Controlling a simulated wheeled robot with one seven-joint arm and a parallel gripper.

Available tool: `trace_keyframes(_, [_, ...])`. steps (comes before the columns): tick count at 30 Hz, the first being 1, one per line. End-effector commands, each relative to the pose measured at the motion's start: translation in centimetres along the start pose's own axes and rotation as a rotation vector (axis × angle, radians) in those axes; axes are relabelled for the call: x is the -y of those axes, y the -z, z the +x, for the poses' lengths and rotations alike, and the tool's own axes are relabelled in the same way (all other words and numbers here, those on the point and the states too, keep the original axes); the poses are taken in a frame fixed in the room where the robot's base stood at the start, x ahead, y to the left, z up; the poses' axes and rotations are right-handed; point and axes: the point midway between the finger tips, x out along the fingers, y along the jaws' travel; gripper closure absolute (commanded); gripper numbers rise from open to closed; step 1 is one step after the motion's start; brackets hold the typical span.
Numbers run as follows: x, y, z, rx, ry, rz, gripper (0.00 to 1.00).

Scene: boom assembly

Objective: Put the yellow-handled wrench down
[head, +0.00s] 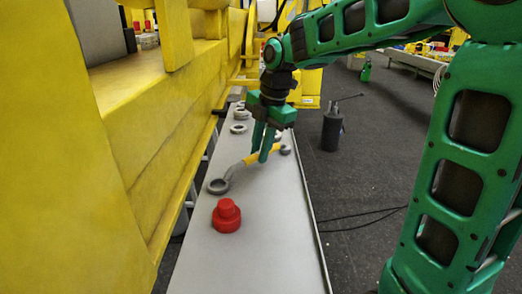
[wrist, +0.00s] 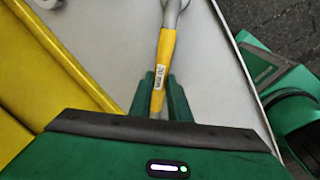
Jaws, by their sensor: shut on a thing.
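The yellow-handled wrench (head: 250,158) is at the middle of the long grey table (head: 262,215) in the head view, with a large grey ring end toward the front left and a smaller end at the back right. My gripper (head: 265,157) points down and is shut on its yellow handle. In the wrist view the yellow handle (wrist: 164,62) with a white label lies between my two green fingertips (wrist: 161,90). The wrench is at or just above the table top; I cannot tell whether it touches.
A red knob-shaped part (head: 227,216) stands on the table in front of the wrench. Several grey rings (head: 239,128) lie further back. A yellow machine frame (head: 90,170) borders the table on the left. A dark canister (head: 332,130) stands on the floor at right.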

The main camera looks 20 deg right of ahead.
Motion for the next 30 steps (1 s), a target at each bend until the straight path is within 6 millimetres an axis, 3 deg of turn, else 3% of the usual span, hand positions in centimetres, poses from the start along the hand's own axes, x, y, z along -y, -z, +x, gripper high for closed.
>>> trace_keyframes(9, [0.0,-0.1,0.2,0.001,-0.002,0.0,1.0])
trace_keyframes(10, [0.1,-0.1,0.2,0.001,-0.001,0.0,0.81])
trace_keyframes(12, [0.1,-0.1,0.2,0.001,-0.001,0.001,0.65])
trace_keyframes(23, [0.0,-0.1,-0.1,0.001,-0.002,0.001,0.65])
trace_keyframes(30, [-0.1,-0.1,-3.4,0.003,-0.006,0.001,0.65])
